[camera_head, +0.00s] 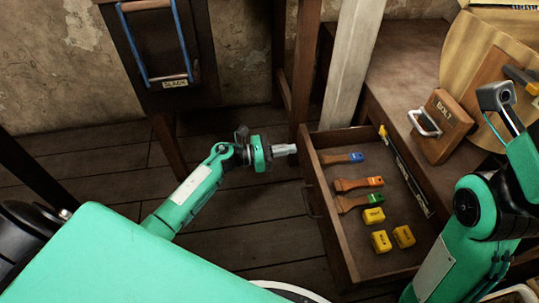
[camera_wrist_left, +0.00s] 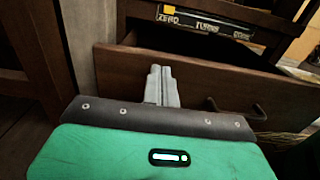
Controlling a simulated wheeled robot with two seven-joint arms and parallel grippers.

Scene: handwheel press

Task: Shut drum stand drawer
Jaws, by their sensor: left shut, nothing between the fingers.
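The brown wooden drawer (camera_head: 345,235) of the drum stand stands pulled out, its inside open to view. Its dark handle (camera_head: 311,203) is on the front panel, and the handle (camera_wrist_left: 240,108) also shows in the left wrist view. My left gripper (camera_head: 292,149) is shut and empty, close to the far end of the drawer front. In the left wrist view its closed fingers (camera_wrist_left: 160,85) point at the front panel (camera_wrist_left: 210,88), left of the handle. I cannot tell whether they touch it. My right arm shows at the right, but its gripper is out of view.
Brushes (camera_head: 360,183), yellow blocks (camera_head: 381,241) and a long dark strip (camera_head: 408,175) lie in the drawer. A wooden block marked BOLT (camera_head: 440,126) sits on the stand top. A pale post (camera_head: 350,60) rises behind the drawer. Plank floor (camera_head: 270,235) lies clear before the drawer.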

